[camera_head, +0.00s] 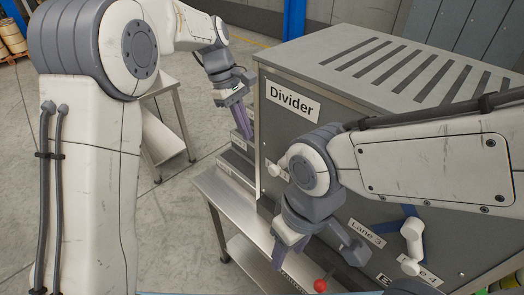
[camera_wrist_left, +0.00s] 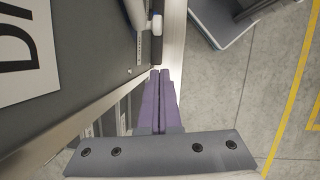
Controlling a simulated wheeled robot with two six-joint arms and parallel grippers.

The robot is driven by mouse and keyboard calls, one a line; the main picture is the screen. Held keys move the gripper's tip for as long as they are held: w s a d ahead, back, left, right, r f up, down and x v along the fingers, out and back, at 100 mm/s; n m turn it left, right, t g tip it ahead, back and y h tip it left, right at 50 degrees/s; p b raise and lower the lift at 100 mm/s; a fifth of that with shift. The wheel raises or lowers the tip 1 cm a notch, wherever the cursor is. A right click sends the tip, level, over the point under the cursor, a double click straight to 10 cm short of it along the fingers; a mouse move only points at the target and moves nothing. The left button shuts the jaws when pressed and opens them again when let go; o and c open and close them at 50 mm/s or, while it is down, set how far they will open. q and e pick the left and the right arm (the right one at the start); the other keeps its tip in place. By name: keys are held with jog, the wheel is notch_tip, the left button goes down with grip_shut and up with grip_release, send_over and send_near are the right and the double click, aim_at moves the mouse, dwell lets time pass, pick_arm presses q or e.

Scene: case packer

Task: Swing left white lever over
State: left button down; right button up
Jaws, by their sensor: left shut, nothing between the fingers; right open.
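The grey Divider machine (camera_head: 300,135) carries a white lever (camera_head: 277,171) on its front, left of my right arm and partly hidden by it. A second white lever (camera_head: 412,240) stands at the right, by the Lane 3 and Lane 4 labels. My left gripper (camera_head: 243,122) is shut and empty, just off the machine's left corner and apart from the left lever. In the left wrist view its purple fingers (camera_wrist_left: 160,85) lie together near the machine's edge, and a white rounded part (camera_wrist_left: 157,23) is beyond them. My right gripper (camera_head: 287,252) is open, in front of the machine, below the left lever.
A metal table (camera_head: 225,190) runs along the machine's front. A red knob (camera_head: 320,285) sits at the bottom, close to my right gripper. A smaller metal stand (camera_head: 160,140) is at the left. Grey floor (camera_head: 175,210) lies open between them.

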aim_at(274, 175)
pick_arm(q)
jog(key=s+d+f+p, duration=0.2)
jog(key=s+d+f, duration=0.1)
jog(key=f, duration=0.3)
jog(key=shift+d+f, duration=0.35)
jog(key=shift+d, duration=0.35)
jog(key=shift+s+f+g+h+p, duration=0.1)
jog(key=shift+f+g+h+p, duration=0.3)
jog(key=shift+g, duration=0.1)
jog(key=f+g+h, duration=0.1)
jog(key=s+d+f+g+h, duration=0.1)
jog(key=g+h, duration=0.1)
jog(key=h, duration=0.1)
jog(key=shift+s+d+f+g, duration=0.3)
jog(key=shift+d+f, duration=0.05)
jog(key=shift+f, duration=0.05)
jog(key=shift+s+d+f+n+g+h+b, duration=0.35)
jog(key=shift+s+d+g+h, duration=0.2)
jog(key=shift+g+h, duration=0.3)
jog(key=shift+s+d+f, duration=0.15)
jog(key=shift+s+d, duration=0.5)
jog(key=shift+d, duration=0.05)
